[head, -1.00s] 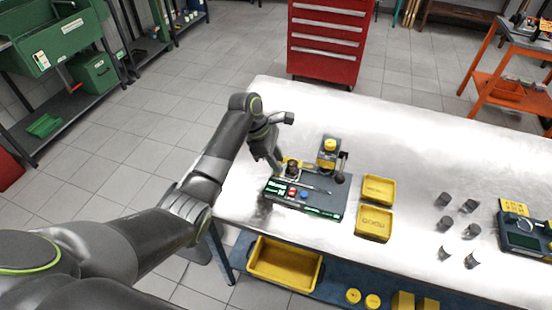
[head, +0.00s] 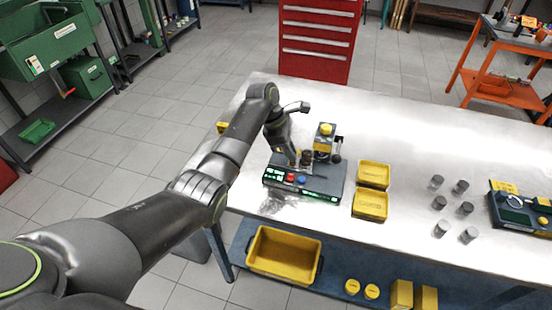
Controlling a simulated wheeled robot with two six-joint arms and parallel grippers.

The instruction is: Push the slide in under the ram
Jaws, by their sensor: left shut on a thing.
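The press (head: 323,194) is a dark grey base on the bench with green-lit panels and a red and a blue button on its front. The ram's head (head: 325,130) is a yellow-capped block on a post at the back of the base. The slide (head: 307,157) shows only in part, as a small dark round piece on a plate just left of and in front of the ram head. My left gripper (head: 300,164) points down at the slide's left side and is shut on it. The fingertips are small, and my arm hides part of the slide. My right gripper is not in view.
Two yellow trays (head: 374,174) stand right of the press. Several grey cylinders (head: 439,202) stand further right, then a dark device (head: 519,212) at the right edge. A yellow bin (head: 284,251) sits on the shelf below. The bench behind the press is clear.

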